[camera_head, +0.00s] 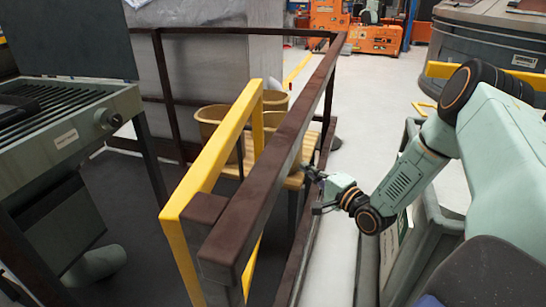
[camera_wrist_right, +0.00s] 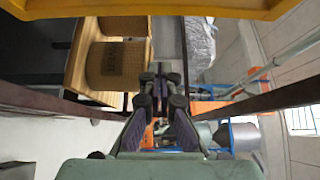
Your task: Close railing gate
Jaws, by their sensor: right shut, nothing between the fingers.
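The yellow railing gate (camera_head: 215,160) stands left of the dark brown railing (camera_head: 285,135) in the head view. Its near end is by the railing's end post (camera_head: 205,212), and it runs back at a narrow angle to the rail. My right gripper (camera_head: 315,187) is on the right side of the railing, below the top rail, and is shut and empty. Its fingers (camera_wrist_right: 160,90) also show in the right wrist view. A yellow bar (camera_wrist_right: 150,8) crosses the top of that view, apart from the fingers. My left gripper is not in view.
Tan buckets (camera_head: 213,118) stand behind the gate. A grey roller conveyor (camera_head: 65,120) is at the left. A grey bin (camera_head: 435,225) lies under my right arm. The pale floor (camera_head: 375,110) beyond the railing is mostly free. Orange machinery (camera_head: 375,38) stands far back.

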